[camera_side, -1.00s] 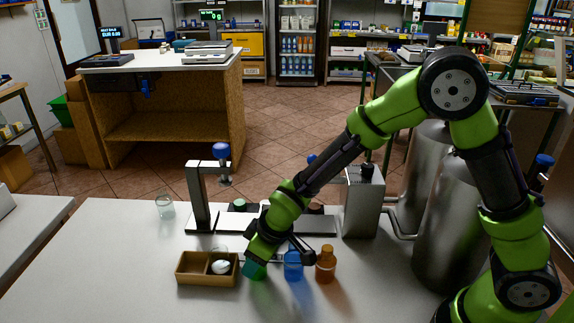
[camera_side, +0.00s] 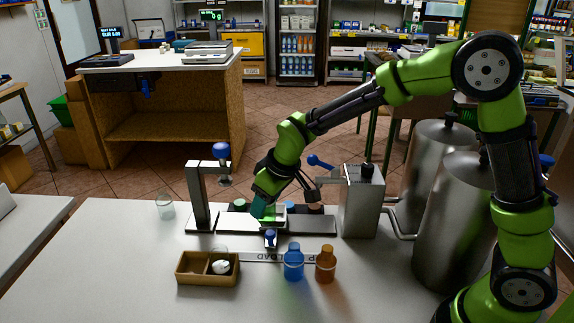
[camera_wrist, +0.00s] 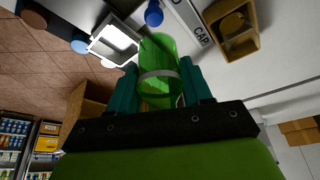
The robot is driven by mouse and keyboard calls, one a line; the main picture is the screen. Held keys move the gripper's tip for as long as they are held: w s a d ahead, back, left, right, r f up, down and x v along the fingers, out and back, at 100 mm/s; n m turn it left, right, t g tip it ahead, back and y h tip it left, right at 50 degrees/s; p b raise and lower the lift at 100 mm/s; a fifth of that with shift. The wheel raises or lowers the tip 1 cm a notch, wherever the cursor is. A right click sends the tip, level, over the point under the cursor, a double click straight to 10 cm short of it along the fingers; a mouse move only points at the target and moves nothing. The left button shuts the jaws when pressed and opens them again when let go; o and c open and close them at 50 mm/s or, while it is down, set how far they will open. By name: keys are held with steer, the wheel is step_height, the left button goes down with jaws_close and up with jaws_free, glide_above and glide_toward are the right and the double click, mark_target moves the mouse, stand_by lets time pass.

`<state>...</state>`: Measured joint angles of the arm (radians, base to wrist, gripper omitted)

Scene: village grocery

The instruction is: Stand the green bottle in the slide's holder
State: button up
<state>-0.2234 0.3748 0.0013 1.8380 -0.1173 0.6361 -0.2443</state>
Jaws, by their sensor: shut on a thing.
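My gripper (camera_side: 264,208), with teal fingers, is shut on the green bottle (camera_wrist: 158,62). The wrist view shows the see-through bottle between both fingers, with a pale band around it. In the side view the bottle (camera_side: 270,214) is mostly hidden by the fingers, over or just in front of the metal track. The slide's holder appears to be the bright square frame (camera_wrist: 101,50) beside the bottle in the wrist view. The slide's blue knob (camera_side: 270,236) shows in front of the track. I cannot tell whether the bottle touches the holder.
A blue bottle (camera_side: 293,264) and an amber bottle (camera_side: 325,265) stand on the table in front. A two-part wooden tray (camera_side: 190,280) holds a white thing. A press post (camera_side: 200,195) rises left of my gripper, a metal box (camera_side: 361,203) right. A clear glass (camera_side: 165,206) stands left.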

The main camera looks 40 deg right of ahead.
steer(key=w+d, duration=0.5)
steer(key=d, duration=0.1)
steer(key=shift+f, duration=3)
steer(key=shift+d+f, duration=0.1)
steer(key=shift+f, duration=0.3)
steer(key=o, duration=0.9)
steer(key=shift+r, duration=4)
